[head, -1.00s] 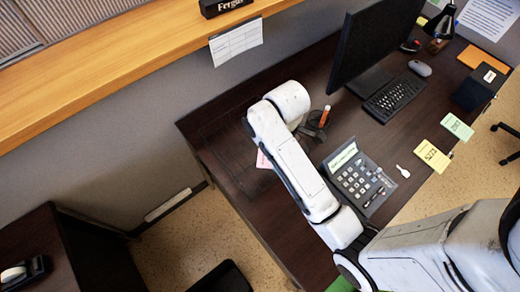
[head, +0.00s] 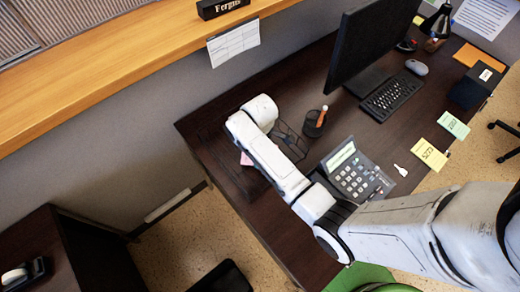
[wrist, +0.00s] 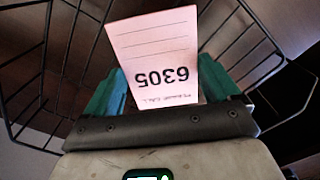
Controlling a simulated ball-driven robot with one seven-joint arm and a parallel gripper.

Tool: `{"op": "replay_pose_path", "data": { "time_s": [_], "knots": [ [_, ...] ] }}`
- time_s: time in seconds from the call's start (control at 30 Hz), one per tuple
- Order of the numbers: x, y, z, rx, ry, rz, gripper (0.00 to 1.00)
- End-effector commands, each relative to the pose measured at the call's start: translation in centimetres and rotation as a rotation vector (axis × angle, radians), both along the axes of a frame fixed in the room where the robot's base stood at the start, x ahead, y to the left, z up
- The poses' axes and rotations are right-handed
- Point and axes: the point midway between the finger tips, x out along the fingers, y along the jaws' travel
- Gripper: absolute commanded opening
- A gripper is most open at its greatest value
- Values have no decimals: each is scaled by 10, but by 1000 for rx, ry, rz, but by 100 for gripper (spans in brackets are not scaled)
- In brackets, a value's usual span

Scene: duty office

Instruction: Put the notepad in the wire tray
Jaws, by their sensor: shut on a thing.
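The pink notepad (wrist: 155,50), printed 6305, stands between the teal fingers of my gripper (wrist: 160,88) in the wrist view. My gripper is shut on it. In the head view only a small pink corner of the notepad (head: 246,158) shows beside my arm, and the fingers are hidden. The black wire tray (wrist: 262,52) spreads around both sides of the notepad in the wrist view. In the head view the tray (head: 291,141) lies on the desk, partly covered by my arm. I cannot tell whether the notepad touches the tray's floor.
The dark desk (head: 345,105) carries a pen cup (head: 314,124) and a desk phone (head: 352,172) close to my arm. A monitor (head: 372,42) and keyboard (head: 391,97) stand farther right. A grey partition with a wooden ledge (head: 120,72) runs behind the desk.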

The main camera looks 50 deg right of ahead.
Motion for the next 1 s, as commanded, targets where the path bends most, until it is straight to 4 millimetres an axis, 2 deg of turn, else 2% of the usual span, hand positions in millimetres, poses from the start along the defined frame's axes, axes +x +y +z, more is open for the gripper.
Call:
{"op": "replay_pose_path", "data": {
  "time_s": [0.3, 0.33, 0.43, 0.77, 0.87, 1.0],
  "knots": [
    [0, 0, -3, 0, 0, 0, 60],
    [0, 0, -2, 0, -1, 0, 91],
    [0, 0, -2, 0, -1, 0, 100],
    [1, 0, 4, -1, -2, 0, 100],
    [1, 0, 17, -1, -4, 0, 100],
    [2, 0, 45, -1, -7, 0, 100]
  ]
}}
